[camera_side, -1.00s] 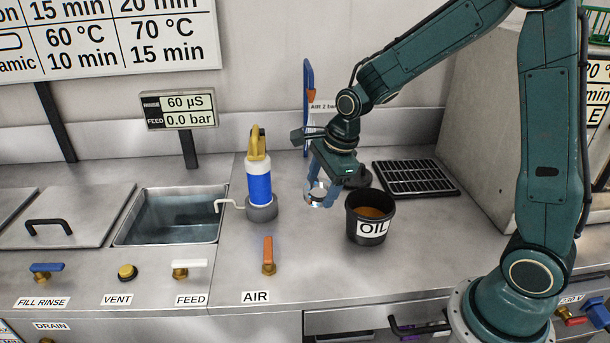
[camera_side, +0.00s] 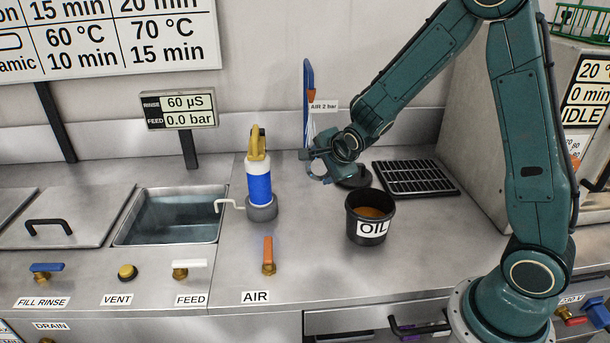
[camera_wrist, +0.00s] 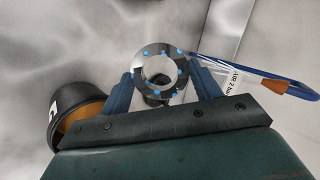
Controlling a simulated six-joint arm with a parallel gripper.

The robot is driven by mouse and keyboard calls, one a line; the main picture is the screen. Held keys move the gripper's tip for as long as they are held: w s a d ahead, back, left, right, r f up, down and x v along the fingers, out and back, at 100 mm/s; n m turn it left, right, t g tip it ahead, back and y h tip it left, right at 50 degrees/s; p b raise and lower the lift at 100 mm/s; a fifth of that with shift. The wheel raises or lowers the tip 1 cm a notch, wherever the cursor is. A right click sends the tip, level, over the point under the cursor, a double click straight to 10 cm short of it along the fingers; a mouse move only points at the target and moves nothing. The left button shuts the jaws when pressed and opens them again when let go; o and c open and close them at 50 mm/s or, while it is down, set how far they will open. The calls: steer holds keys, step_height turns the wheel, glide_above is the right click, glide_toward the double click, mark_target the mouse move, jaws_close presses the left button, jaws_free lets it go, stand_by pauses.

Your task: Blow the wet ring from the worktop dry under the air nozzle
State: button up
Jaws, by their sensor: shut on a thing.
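The ring (camera_wrist: 139,66) is a shiny metal annulus with several blue water drops on its face. In the wrist view it sits between the two blue fingers of my gripper (camera_side: 314,168), which is shut on it. In the side view my gripper is turned left above the worktop (camera_side: 320,245), and the ring is hard to make out there. The blue air line (camera_side: 307,75) with an orange part and an "AIR 2 bar" tag rises at the wall just behind my gripper. It also shows right of the ring in the wrist view (camera_wrist: 303,91). The nozzle opening is not distinct.
A black OIL pot (camera_side: 367,230) stands in front and right of my gripper, with a dark grate (camera_side: 415,178) behind it. A blue and white bottle (camera_side: 258,185) stands left, beside the open sink (camera_side: 170,232). The orange AIR valve handle (camera_side: 268,250) is at the front.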

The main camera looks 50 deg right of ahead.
steer(key=shift+w+d, duration=0.15)
steer(key=w+d+f, duration=0.3)
steer(key=w+d, duration=0.8)
stand_by(1.7)
steer(key=shift+a, duration=0.1)
stand_by(4.7)
